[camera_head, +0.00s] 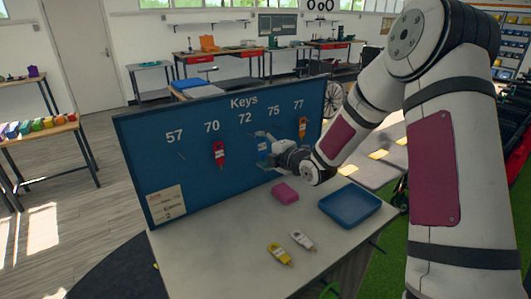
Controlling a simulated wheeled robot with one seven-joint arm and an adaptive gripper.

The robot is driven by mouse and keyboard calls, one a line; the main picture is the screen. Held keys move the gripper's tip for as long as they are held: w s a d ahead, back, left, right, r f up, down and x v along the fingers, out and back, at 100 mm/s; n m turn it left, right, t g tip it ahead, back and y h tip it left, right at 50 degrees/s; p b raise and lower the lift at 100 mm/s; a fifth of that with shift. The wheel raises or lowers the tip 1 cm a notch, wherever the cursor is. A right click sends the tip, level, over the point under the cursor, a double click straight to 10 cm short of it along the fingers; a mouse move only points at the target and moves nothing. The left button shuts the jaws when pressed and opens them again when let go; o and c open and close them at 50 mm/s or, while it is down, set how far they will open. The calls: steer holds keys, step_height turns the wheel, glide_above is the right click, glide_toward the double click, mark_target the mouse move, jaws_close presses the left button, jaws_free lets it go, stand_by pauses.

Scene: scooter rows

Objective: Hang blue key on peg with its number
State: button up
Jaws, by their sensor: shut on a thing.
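The dark blue board (180,190) headed "Keys" stands on the table with the numbers 57, 70, 72, 75 and 77 in a row. My gripper (265,144) is at the board's face, below and between 72 and 75, shut on the blue key (263,149). The key's tag is partly covered by the gripper, and its number cannot be read. I cannot tell whether the key touches a peg. A red key (219,154) hangs below 70 and an orange key (302,128) below 77. The peg near my gripper is hidden.
On the table (230,250) lie a yellow key (279,254), a white key (301,240) and a pink block (285,192). A blue tray (350,204) lies at the right under my arm. A paper note (167,203) is on the board's lower left.

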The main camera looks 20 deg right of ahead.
steer(key=shift+r+b+x, duration=0.2)
steer(key=shift+b+x, duration=0.45)
steer(key=shift+x, duration=0.6)
steer(key=shift+r+b+x, duration=0.25)
steer(key=shift+b+x, duration=0.4)
steer(key=shift+x, duration=0.65)
steer(key=shift+w+a+f+b, duration=0.25)
steer(key=shift+w+f+b, duration=0.3)
steer(key=shift+w+b, duration=0.15)
steer(key=o, duration=0.9)
steer(key=shift+o, duration=0.2)
